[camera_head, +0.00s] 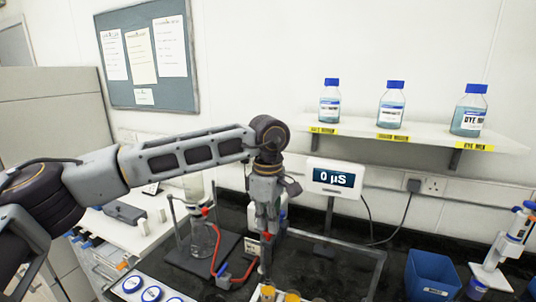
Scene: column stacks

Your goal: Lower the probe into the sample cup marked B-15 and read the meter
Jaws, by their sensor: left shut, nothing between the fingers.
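The meter (334,177) on the back wall side has a lit screen that reads "0 µS". My left gripper (267,232) points down in the middle of the view, left of and below the meter. It is shut and empty. Several small sample cups, one with a yellowish look (292,296), show at the bottom edge below the gripper, partly cut off. Their markings are too small to read, so I cannot tell which is B-15. I cannot make out the probe clearly among the dark and red parts below the gripper. My right gripper is out of view.
A glass flask (203,241) stands with red tubing (216,250) left of my gripper. White-and-blue round lids (152,293) lie at bottom left. A blue bin (432,276) and a pipette stand (492,277) are at right. Dye bottles (392,107) line the shelf (424,134).

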